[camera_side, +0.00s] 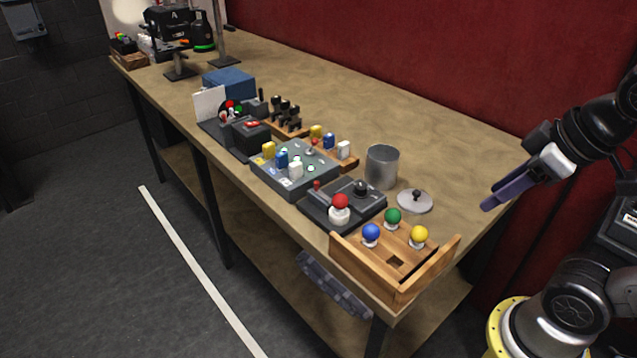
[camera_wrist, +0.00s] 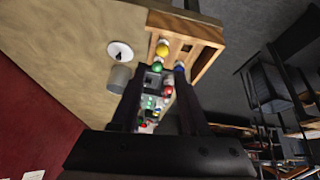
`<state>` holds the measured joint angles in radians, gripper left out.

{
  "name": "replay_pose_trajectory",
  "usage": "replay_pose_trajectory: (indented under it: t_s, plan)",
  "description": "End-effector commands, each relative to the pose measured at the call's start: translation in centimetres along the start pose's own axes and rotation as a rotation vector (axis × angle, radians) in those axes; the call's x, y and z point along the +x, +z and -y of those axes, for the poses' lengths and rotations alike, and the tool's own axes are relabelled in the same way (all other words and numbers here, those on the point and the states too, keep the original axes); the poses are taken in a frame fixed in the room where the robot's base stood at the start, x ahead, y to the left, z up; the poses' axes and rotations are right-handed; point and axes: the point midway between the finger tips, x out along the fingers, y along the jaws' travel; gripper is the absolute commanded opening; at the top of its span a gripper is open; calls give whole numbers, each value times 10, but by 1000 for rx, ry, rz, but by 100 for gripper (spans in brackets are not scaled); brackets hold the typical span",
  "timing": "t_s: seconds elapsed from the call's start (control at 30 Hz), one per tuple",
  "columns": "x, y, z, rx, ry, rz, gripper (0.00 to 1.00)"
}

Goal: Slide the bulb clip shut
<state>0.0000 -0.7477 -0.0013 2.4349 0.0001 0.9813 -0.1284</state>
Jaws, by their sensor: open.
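A dark base (camera_side: 345,205) on the bench carries a red bulb (camera_side: 340,203) in a white holder at its front corner. A sliding part with a round black knob (camera_side: 361,187) sits behind the bulb, and a small red-tipped lever stands beside it. I cannot tell how far this clip is from closed. My gripper (camera_side: 486,205) is raised off to the right of the base, apart from everything. In the wrist view my open gripper (camera_wrist: 160,72) has empty space between its fingers, with the red bulb (camera_wrist: 168,90) seen small between them.
A wooden tray (camera_side: 365,268) with blue, green and yellow bulbs stands at the bench's near end. A metal cup (camera_side: 382,167) and a lid (camera_side: 415,201) stand beside the base. A grey panel (camera_side: 295,170) with coloured switches lies beyond. The bench's right side is clear.

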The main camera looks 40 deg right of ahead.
Motion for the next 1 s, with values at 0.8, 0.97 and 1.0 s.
replay_pose_trajectory:
  t_s: [0.8,0.97,1.0]
  plan:
    - [23,-271,0,-575,-132,257,46]
    - [76,-303,11,-622,-167,321,46]
    - [90,-308,14,-626,-174,337,46]
